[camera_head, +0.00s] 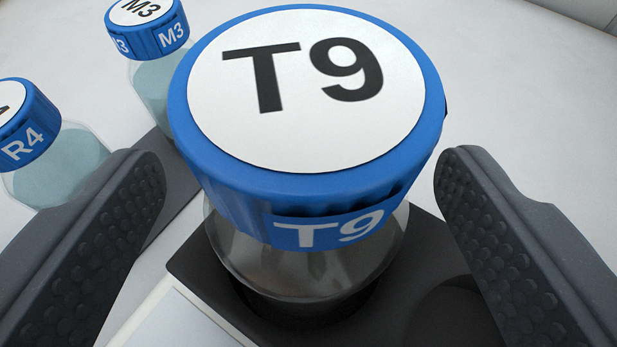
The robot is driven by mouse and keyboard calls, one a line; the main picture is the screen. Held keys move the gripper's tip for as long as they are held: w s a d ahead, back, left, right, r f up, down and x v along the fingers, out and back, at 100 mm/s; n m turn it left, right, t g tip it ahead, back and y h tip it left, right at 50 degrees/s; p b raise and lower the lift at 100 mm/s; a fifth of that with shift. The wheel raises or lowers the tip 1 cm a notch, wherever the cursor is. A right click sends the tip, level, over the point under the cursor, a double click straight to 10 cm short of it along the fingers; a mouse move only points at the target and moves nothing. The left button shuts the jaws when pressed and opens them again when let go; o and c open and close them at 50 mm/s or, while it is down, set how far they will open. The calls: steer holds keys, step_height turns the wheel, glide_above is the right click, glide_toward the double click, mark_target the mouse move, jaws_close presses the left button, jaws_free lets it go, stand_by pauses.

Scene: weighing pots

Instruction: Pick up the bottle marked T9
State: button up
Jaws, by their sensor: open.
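The bottle marked T9 (310,120) stands large in the middle of the view, with a blue cap, a white top label and clear glass below. It sits upright in a round recess of a dark holder (425,275). My gripper (302,185) is open, with one dark, dimpled finger on each side of the bottle. A gap shows between the cap and each finger in the picture. The lower part of the bottle is partly hidden by its cap and the holder.
A bottle marked M3 (148,30) stands behind at the upper left. A bottle marked R4 (28,130) stands at the left edge, beyond the left finger. An empty-looking recess shows in the holder at the right. The pale surface at the right is clear.

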steer(key=x, duration=0.3)
steer(key=shift+d+f+b, duration=0.1)
steer(key=shift+f+b, duration=0.2)
steer(key=shift+w, duration=0.45)
steer(key=c, duration=1.4)
